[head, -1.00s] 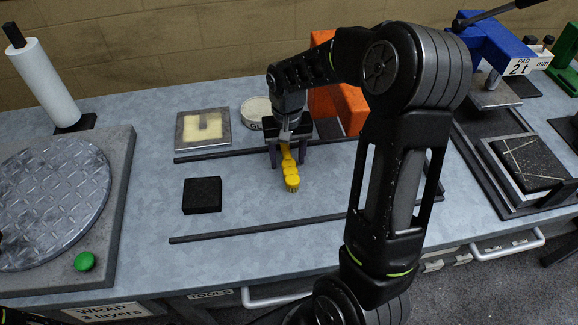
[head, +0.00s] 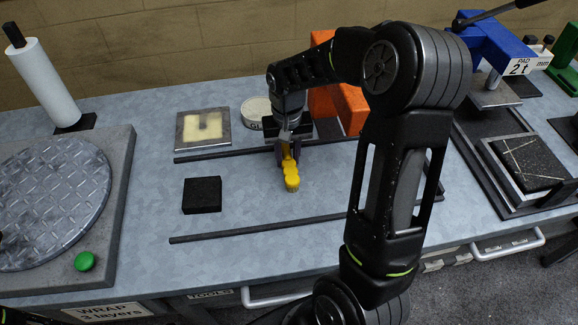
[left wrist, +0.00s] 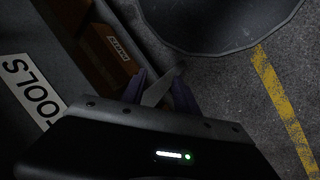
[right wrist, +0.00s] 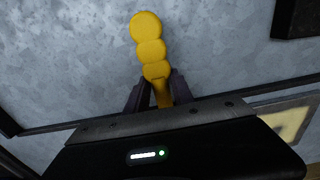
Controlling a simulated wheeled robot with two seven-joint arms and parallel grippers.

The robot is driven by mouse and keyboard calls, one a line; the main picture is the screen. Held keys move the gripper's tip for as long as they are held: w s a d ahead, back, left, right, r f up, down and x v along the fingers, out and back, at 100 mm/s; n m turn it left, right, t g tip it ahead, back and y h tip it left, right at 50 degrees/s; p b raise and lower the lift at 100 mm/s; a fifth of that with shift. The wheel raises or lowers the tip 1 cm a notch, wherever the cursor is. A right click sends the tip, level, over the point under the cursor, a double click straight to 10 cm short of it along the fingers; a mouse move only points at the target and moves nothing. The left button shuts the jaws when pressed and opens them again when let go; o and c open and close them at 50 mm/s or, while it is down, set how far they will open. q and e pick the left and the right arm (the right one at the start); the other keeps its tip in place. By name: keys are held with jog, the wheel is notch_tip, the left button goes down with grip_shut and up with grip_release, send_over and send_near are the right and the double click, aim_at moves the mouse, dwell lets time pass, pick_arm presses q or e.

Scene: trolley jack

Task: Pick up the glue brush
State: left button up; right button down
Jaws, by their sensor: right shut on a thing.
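The glue brush (head: 291,176) is yellow with a lobed handle and lies between the two dark rails on the grey bench. Its lobed end points toward me, and the far end is hidden by my gripper. My right gripper (head: 286,158) is shut on it from above. In the right wrist view the brush (right wrist: 149,40) sticks out beyond the two fingers (right wrist: 160,88); I cannot tell if it is off the bench. My left gripper (left wrist: 160,85) is open below the bench, with a pale grey pointed shape showing between its fingers.
A black block (head: 202,195) lies left of the brush. A framed pad (head: 203,130), a round tin (head: 256,111) and orange blocks (head: 350,106) stand behind. A turntable (head: 122,215) is at left, and a blue press (head: 497,45) at right. A drawer labelled TOOLS shows near my left gripper.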

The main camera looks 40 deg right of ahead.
aim_at(287, 155)
dwell(0.4)
notch_tip(287, 155, up, 10)
jog(key=shift+r, duration=0.1)
dwell(0.4)
dwell(0.3)
jog(key=c, duration=1.6)
grip_release()
grip_shut()
